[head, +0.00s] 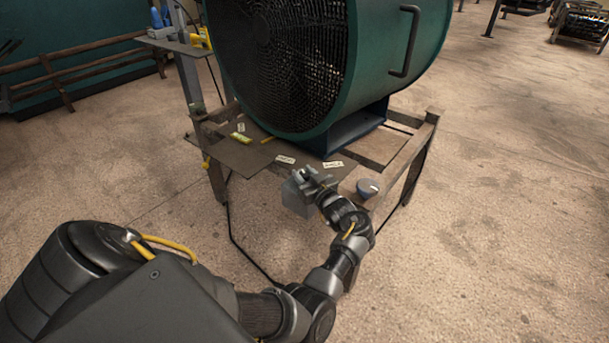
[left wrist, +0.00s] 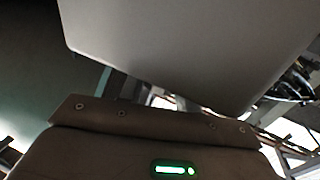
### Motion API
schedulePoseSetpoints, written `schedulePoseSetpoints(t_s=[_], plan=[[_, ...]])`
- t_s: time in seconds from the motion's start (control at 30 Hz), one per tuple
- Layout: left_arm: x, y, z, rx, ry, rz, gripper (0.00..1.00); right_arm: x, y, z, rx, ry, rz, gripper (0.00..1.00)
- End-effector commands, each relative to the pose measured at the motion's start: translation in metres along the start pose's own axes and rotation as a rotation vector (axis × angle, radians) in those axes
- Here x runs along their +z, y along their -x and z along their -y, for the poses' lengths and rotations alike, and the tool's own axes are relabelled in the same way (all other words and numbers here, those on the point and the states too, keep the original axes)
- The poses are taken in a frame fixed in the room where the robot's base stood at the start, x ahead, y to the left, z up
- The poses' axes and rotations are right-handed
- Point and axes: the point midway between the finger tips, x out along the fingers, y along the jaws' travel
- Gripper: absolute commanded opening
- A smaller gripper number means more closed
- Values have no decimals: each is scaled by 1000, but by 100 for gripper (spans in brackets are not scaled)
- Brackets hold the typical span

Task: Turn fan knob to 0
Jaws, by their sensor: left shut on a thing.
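The large green drum fan (head: 385,75) stands on a wooden frame. A small grey box (head: 297,198) sits at the front edge of the frame. My left gripper (head: 310,181) is at the upper right of this box, shut on a small part there that I take for the fan knob. The jaws hide the knob, so its pointer and scale cannot be read. A grey flat surface (left wrist: 190,45) fills the top of the left wrist view. A round grey piece with a white mark (head: 367,188) sits right of my gripper, apart from it. My right gripper does not show.
The wooden frame (head: 425,135) has a shelf with small paper labels (head: 333,164) and a yellow-green item (head: 241,138). A black cable (head: 245,255) hangs to the floor. A workbench post (head: 190,80) stands behind left.

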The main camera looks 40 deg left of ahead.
Motion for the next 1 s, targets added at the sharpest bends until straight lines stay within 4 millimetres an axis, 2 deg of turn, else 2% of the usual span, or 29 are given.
schedulePoseSetpoints(t_s=[0.13, 0.17, 0.3, 0.57, 0.73, 0.87, 1.0], plan=[[0, -1, 0, -1, 0, -1, 11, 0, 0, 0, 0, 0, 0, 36], [0, -1, 0, -1, 1, -1, 37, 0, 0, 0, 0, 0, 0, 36], [0, -1, 0, 0, 1, -1, 54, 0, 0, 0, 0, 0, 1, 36], [0, 0, 0, 2, 1, -1, 54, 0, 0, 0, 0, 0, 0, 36], [-3, 0, 2, 48, -1, -2, 54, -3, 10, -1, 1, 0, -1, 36], [-6, -1, 3, 154, -6, -4, 54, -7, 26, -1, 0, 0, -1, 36], [-4, -2, 4, 336, -9, -7, 54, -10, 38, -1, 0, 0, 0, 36]])
